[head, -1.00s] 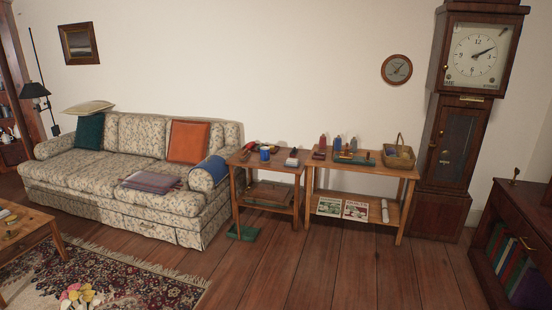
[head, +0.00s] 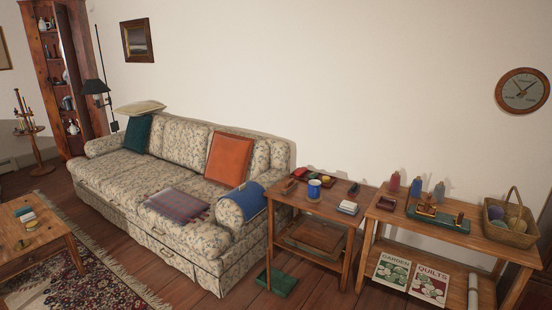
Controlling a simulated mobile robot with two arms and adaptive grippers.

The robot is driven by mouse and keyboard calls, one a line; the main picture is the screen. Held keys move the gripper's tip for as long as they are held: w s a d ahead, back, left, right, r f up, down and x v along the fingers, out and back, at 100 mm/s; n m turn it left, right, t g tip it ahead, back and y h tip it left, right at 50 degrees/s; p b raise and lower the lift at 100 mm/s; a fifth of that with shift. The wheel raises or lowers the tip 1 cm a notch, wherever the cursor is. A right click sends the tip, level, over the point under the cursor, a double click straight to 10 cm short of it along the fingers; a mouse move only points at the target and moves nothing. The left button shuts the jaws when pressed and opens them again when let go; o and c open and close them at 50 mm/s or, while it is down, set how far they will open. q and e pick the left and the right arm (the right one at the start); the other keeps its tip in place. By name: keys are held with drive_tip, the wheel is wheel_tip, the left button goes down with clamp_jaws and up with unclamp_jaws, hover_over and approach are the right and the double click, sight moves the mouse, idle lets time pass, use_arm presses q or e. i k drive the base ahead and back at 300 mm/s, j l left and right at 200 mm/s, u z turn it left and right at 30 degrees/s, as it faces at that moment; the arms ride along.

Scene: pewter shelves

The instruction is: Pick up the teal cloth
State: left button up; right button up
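No thing in the head view is clearly a teal cloth. A flat dark green thing (head: 277,282) lies on the floor at the foot of the small side table; I cannot tell whether it is cloth or a tray. A dark teal cushion (head: 136,134) leans at the left end of the sofa. A blue cloth (head: 243,199) hangs over the sofa's right arm. A folded plaid cloth (head: 176,204) lies on the seat. Neither of my grippers is in view.
The floral sofa (head: 187,144) stands along the wall. The side table (head: 330,205) and a longer table (head: 465,238) with bottles and a basket (head: 512,217) stand right of it. A coffee table (head: 32,232) is at the left on a patterned rug (head: 95,272).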

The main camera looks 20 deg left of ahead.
sight(26, 209)
drive_tip(key=i+j+u, duration=0.2)
drive_tip(key=u, duration=0.2)
drive_tip(key=i+j+u, duration=0.1)
drive_tip(key=i+u, duration=0.95)
drive_tip(key=u, duration=0.2)
drive_tip(key=i+l+u, duration=0.25)
drive_tip(key=u, duration=0.15)
drive_tip(key=i+u, duration=0.25)
drive_tip(key=i, duration=0.25)
drive_tip(key=i+u, duration=0.25)
drive_tip(key=i, duration=0.25)
drive_tip(key=i+l+u, duration=0.1)
drive_tip(key=i+u, duration=0.15)
drive_tip(key=i, duration=0.2)
drive_tip(key=i+l+u, duration=0.25)
drive_tip(key=i, duration=0.25)
